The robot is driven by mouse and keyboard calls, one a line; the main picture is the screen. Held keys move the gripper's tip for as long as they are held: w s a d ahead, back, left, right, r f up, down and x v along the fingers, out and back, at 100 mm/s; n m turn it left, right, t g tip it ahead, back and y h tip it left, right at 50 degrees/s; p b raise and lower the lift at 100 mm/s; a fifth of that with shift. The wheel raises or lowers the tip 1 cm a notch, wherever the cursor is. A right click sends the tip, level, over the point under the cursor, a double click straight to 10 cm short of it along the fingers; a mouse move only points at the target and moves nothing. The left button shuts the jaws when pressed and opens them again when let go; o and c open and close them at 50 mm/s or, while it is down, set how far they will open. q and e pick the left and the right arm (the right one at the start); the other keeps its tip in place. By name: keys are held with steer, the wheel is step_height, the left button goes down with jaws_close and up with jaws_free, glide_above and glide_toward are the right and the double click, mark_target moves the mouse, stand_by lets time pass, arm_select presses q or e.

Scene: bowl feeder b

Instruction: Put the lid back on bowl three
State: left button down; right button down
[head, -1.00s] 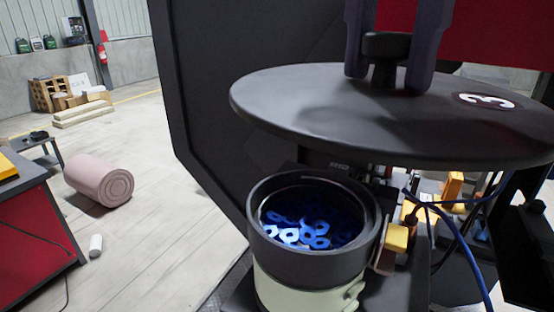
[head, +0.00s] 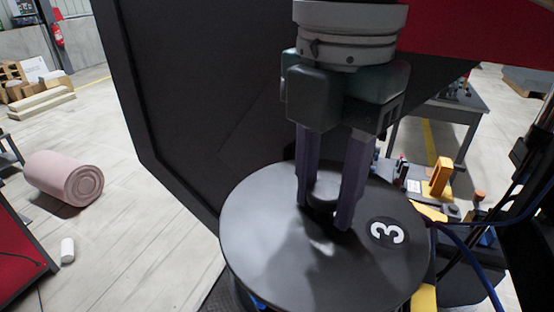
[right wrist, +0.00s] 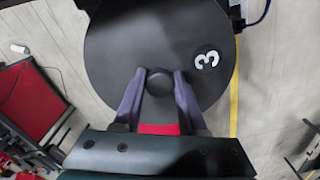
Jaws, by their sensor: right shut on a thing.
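The lid (head: 270,235) is a round dark disc with a white 3 on it and a short knob (head: 325,187) in its middle. My right gripper (head: 330,205) comes down from above and is shut on the knob, one finger on each side. In the right wrist view the lid (right wrist: 125,50) fills the upper middle, with the fingers (right wrist: 160,90) on either side of the knob. The lid covers the bowl, which is hidden beneath it except for a sliver of blue at the lower edge. I cannot tell whether the lid rests on the rim. My left gripper is not in view.
A large dark panel (head: 190,100) stands close behind the lid. Yellow parts (head: 441,177) and blue cables (head: 470,245) lie close on the right. A grey table (head: 450,105) stands farther back. The floor at the left is open, with a pink roll (head: 63,182) on it.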

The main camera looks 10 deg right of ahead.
mark_target(318, 238)
step_height(318, 238, down, 2)
steer(key=shift+f, duration=0.1)
step_height(318, 238, down, 4)
steer(key=shift+f+p, duration=0.15)
steer(key=shift+p, duration=0.7)
steer(key=shift+w+f, duration=0.1)
steer(key=shift+f, duration=0.05)
steer(key=shift+f, duration=0.1)
steer(key=shift+c, duration=2.3)
jaws_free()
